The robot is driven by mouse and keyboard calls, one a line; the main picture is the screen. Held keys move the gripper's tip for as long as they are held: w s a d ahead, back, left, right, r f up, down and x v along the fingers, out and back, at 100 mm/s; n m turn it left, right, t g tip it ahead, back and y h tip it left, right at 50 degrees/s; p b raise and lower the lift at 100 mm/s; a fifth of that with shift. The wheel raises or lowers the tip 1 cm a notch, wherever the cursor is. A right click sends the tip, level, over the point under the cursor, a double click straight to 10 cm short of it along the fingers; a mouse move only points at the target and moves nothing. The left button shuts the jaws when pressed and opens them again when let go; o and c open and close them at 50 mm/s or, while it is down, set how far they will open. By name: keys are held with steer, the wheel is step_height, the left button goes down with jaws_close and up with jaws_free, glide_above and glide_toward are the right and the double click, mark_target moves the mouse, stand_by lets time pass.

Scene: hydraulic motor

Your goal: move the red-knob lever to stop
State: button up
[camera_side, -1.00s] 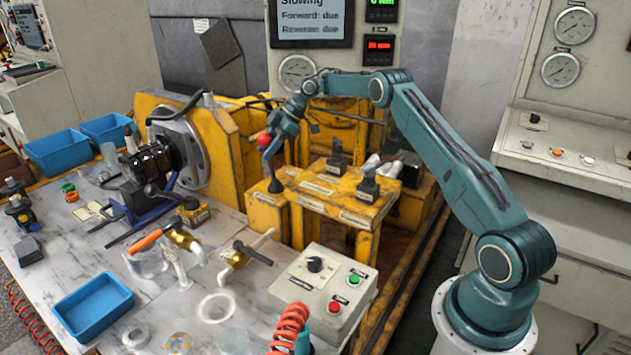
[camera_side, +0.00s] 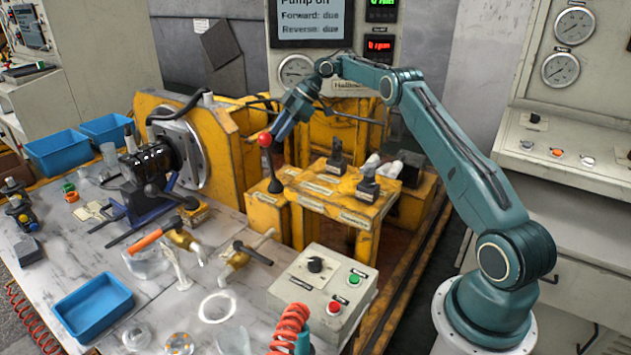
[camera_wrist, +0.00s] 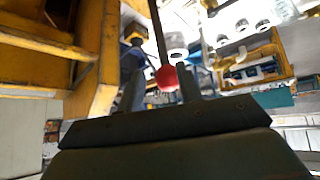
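The red knob (camera_side: 265,139) tops a dark lever (camera_side: 270,165) that rises from the left end of the yellow lever stand (camera_side: 325,200). The lever stands nearly upright, its top leaning slightly left. My gripper (camera_side: 281,136) is just to the right of the knob, angled down toward it. In the wrist view, the red knob (camera_wrist: 167,77) shows between the two spread fingers of my gripper (camera_wrist: 158,88), nearer the right one. A gap shows at its left. The fingers look open, and contact with the knob cannot be made out. The lever's position labels are too small to read.
Two more black levers (camera_side: 337,158) (camera_side: 368,186) stand on the same stand, to the right. The screen (camera_side: 311,20) reads "Pump on", "Forward: due", "Reverse: due". A control box (camera_side: 322,287) with a knob and buttons sits in front. A round flange (camera_side: 180,150) is at the left.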

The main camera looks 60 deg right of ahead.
steer(key=shift+s+d+r, duration=0.25)
steer(key=shift+d+r, duration=0.05)
steer(key=shift+r, duration=0.15)
steer(key=shift+c, duration=0.2)
jaws_close()
steer(key=w+a+f+m+h, duration=0.2)
steer(key=w+a+m+h, duration=0.6)
steer(key=m, duration=0.4)
steer(key=s+a+r+m+g+h, duration=0.1)
steer(key=s+a+r+m+h, duration=0.2)
steer(key=s+a+h, duration=0.2)
steer(key=s+a, duration=0.3)
steer(key=a, duration=0.1)
steer(key=shift+a, duration=0.15)
